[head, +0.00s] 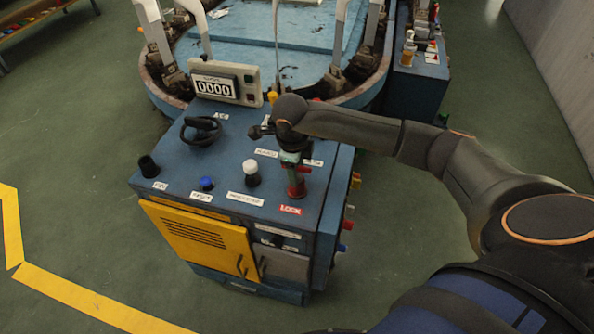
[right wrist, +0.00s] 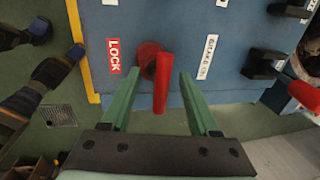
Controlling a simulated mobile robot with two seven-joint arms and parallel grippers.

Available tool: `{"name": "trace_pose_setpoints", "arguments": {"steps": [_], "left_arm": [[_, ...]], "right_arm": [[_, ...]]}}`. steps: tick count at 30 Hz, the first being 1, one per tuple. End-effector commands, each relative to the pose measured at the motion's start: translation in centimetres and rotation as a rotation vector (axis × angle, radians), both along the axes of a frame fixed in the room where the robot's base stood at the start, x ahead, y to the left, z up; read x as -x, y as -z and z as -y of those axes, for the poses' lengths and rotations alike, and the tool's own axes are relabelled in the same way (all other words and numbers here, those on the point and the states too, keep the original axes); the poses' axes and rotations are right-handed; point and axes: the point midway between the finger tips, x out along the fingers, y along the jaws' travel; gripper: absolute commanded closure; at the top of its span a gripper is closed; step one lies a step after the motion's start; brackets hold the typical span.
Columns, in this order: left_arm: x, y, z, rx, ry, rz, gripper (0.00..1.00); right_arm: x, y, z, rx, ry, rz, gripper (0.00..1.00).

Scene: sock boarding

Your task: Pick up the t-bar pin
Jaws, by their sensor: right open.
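The red t-bar pin (head: 297,188) stands at the LOCK label on the right front of the blue console top. In the right wrist view its red crossbar (right wrist: 161,84) lies between my two green fingers, with a round red base behind it. My right gripper (head: 290,158) is over the pin in the head view. The right wrist view shows the gripper (right wrist: 158,76) open, with a gap on each side of the bar. The gripper hides part of the pin in the head view. My left gripper is not in view.
The blue console (head: 225,160) carries a black handwheel (head: 201,130), a counter display (head: 224,82), a blue button (head: 207,183) and a white-topped knob (head: 251,173). Coloured fittings stick out of its right side. A round machine with white uprights stands behind.

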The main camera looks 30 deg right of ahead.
Motion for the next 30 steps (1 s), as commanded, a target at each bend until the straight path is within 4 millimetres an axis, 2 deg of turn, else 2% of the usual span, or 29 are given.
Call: {"name": "trace_pose_setpoints", "arguments": {"steps": [3, 19, 30], "left_arm": [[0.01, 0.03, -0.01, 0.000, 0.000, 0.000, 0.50], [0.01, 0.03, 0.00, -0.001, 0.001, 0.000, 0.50], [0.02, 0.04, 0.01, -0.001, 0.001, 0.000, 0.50]], "right_arm": [[0.01, -0.01, -0.02, 0.000, -0.001, 0.000, 0.39], [0.01, -0.05, 0.00, 0.000, 0.000, 0.000, 0.98], [-0.03, -0.06, 0.07, 0.002, 0.001, 0.001, 1.00]]}}
